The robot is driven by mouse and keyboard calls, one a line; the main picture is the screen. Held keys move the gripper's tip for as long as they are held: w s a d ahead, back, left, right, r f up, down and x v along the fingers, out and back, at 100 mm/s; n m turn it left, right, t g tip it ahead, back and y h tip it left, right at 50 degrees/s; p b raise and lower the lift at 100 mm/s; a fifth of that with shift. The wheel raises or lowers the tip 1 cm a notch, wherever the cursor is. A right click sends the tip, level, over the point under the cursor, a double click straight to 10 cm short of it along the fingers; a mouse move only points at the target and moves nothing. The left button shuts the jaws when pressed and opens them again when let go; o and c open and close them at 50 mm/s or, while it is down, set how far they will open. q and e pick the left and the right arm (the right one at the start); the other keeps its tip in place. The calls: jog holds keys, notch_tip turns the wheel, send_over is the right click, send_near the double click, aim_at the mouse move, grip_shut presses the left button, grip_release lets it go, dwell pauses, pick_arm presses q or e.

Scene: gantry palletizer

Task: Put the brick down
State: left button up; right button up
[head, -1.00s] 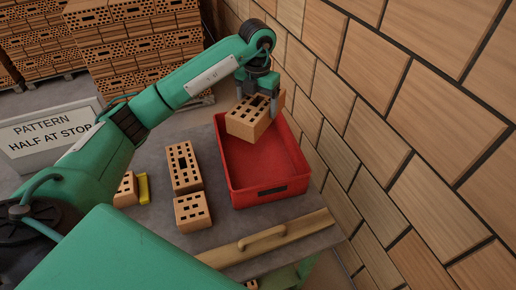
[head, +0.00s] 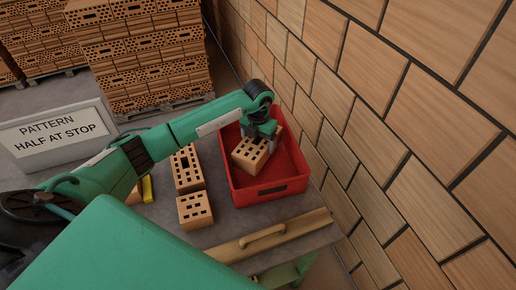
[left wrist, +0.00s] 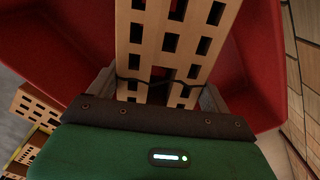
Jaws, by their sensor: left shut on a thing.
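My left gripper (head: 261,130) is shut on a perforated orange brick (head: 249,156). In the head view the brick is low inside the red tray (head: 272,192), toward its back left. I cannot tell whether its underside touches the tray floor. In the left wrist view the held brick (left wrist: 165,40) fills the middle between the two fingers, with the red tray wall (left wrist: 262,95) around it. My right gripper is not in view.
Two loose bricks stand left of the tray, a longer one (head: 187,170) and a shorter one (head: 194,210). A wooden bar with a handle (head: 265,236) lies along the table's front edge. A brick wall (head: 400,130) rises close on the right. A sign (head: 55,135) stands at left.

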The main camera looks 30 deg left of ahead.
pick_arm(q)
notch_tip(320, 180, down, 4)
jog(key=shift+r+p, duration=0.2)
jog(key=shift+p, duration=0.15)
jog(key=shift+f, duration=0.25)
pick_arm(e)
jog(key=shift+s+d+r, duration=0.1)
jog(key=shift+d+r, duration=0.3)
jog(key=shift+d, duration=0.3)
pick_arm(q)
jog(key=shift+f, duration=0.15)
jog(key=o, duration=1.7)
jog(key=shift+s, duration=0.1)
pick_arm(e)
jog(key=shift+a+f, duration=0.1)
